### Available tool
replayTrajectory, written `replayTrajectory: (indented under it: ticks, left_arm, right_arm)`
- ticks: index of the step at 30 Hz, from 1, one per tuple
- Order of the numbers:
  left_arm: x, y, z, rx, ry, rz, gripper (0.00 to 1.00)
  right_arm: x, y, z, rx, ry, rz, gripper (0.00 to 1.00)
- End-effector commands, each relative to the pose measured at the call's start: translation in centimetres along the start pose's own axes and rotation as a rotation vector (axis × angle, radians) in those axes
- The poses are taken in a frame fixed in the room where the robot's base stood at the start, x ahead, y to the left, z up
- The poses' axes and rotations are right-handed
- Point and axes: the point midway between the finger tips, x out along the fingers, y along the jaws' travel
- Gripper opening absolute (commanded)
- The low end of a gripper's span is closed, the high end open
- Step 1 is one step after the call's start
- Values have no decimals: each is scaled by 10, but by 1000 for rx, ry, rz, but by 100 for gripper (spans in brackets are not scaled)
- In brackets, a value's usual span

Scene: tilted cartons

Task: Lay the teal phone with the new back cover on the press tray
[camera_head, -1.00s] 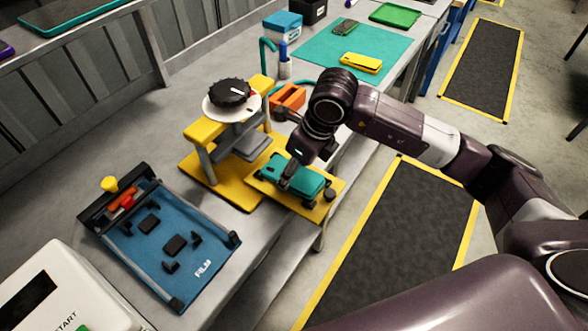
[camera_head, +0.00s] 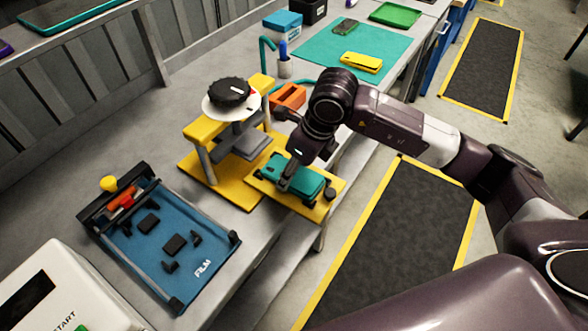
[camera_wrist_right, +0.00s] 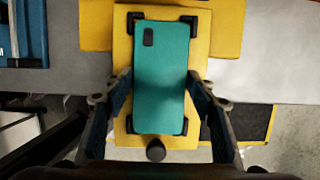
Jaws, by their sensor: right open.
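The teal phone (camera_head: 293,177) lies back up on the yellow press tray (camera_head: 263,186), between the tray's black corner holders. In the right wrist view the phone (camera_wrist_right: 160,78) sits lengthwise on the tray (camera_wrist_right: 122,45), with its camera window at the far end. My right gripper (camera_head: 288,179) is over the phone. In the right wrist view its fingers (camera_wrist_right: 158,100) stand apart on both sides of the phone, with gaps between them and its edges. My left gripper is not in view.
The press (camera_head: 230,105) with its black knob stands just left of the tray. A blue film fixture (camera_head: 160,245) is at the lower left. A teal mat (camera_head: 320,50) with a yellow phone (camera_head: 361,63) lies farther back. An orange holder (camera_head: 288,97) stands behind the press.

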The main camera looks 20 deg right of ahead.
Motion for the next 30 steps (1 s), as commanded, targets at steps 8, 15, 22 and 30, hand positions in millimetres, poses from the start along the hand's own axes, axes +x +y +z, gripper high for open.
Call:
replayTrajectory:
  ticks: [8, 15, 22, 30]
  left_arm:
    - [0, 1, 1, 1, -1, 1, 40]
    - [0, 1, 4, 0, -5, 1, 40]
    - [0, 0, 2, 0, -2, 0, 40]
    - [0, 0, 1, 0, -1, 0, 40]
  right_arm:
    - [0, 0, 0, 0, -1, 0, 72]
    - [-1, 0, 0, 0, 0, 0, 72]
    - [-32, -1, 1, -2, -4, -3, 72]
    - [-89, -1, 1, 0, -4, -3, 72]
